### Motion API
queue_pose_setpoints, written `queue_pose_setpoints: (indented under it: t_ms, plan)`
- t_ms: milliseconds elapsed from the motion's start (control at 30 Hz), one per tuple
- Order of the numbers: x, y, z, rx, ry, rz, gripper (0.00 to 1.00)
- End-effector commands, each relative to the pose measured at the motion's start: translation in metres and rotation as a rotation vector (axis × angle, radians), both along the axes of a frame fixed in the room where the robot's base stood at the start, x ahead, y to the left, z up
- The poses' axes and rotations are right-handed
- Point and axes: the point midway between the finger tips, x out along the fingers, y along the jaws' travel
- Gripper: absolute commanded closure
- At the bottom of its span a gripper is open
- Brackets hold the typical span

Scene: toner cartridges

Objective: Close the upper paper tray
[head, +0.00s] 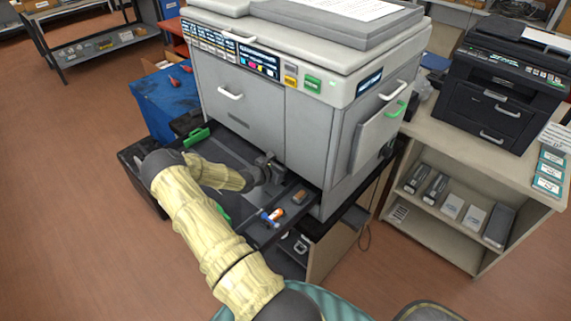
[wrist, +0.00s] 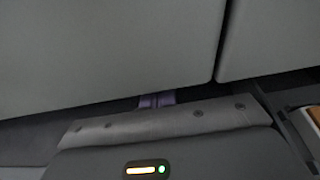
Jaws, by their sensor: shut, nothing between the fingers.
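The large grey printer (head: 245,105) stands at the centre of the head view with its front doors shut. A dark tray (head: 232,147) juts out below these doors, with a green handle (head: 196,136) at its left; I take it for the upper paper tray. My arm crosses over it and hides much of it. My gripper (head: 268,162) is shut and empty, close to the lower front of the printer. In the wrist view the purplish fingertips (wrist: 157,100) point at the lower edge of the grey doors (wrist: 110,50). Whether they touch anything cannot be told.
A dark ledge right of my gripper holds a brown block (head: 300,196) and small blue and orange items (head: 275,214). A blue cabinet (head: 165,97) stands at the left. A shelf table (head: 450,150) with a black printer (head: 500,90) stands at the right. The left floor is clear.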

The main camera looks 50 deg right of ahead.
Motion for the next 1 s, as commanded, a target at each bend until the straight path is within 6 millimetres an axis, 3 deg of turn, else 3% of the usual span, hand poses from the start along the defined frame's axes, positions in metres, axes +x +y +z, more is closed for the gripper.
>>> queue_pose_setpoints:
  t_ms: [267,800,1000]
  plan:
    - [0.0,0.026,0.002,0.002,0.002,-0.003,1.0]
    - [0.006,0.12,0.025,0.001,0.0,-0.006,1.0]
    - [0.006,0.131,0.029,0.001,0.0,-0.008,1.0]
